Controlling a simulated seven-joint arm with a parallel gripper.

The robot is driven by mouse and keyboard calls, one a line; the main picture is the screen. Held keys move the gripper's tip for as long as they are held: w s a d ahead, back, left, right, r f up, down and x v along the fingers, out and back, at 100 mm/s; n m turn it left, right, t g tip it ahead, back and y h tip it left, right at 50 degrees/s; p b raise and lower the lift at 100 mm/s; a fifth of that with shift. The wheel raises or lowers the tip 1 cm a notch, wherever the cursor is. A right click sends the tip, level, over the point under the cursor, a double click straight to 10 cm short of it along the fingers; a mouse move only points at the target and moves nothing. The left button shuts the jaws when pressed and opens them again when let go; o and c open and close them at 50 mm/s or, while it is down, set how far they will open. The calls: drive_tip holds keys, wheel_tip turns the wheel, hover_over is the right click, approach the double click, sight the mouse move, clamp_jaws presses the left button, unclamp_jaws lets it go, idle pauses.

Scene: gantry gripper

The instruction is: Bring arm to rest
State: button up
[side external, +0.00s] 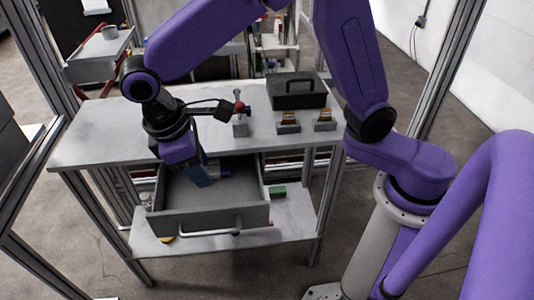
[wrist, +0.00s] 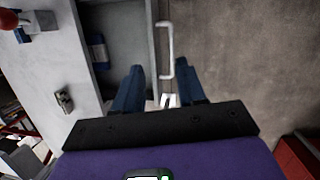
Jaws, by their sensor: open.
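My gripper (side external: 200,178) points down over the open grey drawer (side external: 240,213) under the tabletop. A blue object (wrist: 97,48) lies inside the drawer. The side view does not show clearly how high the fingertips are above the drawer floor.
The white tabletop (side external: 90,143) carries a red-topped post (side external: 239,108), a black case with a handle (side external: 298,92) and two small holders (side external: 289,122) (side external: 324,120). A green block (side external: 277,192) lies on the lower shelf (side external: 290,225). Metal frame posts stand around the table.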

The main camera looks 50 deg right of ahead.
drive_tip(key=s+d+n+t+y, duration=0.1)
drive_tip(key=s+d+n+y, duration=0.1)
drive_tip(key=s+d, duration=1.5)
drive_tip(key=d+y, duration=0.1)
drive_tip(key=d, duration=0.3)
drive_tip(key=shift+s, duration=0.25)
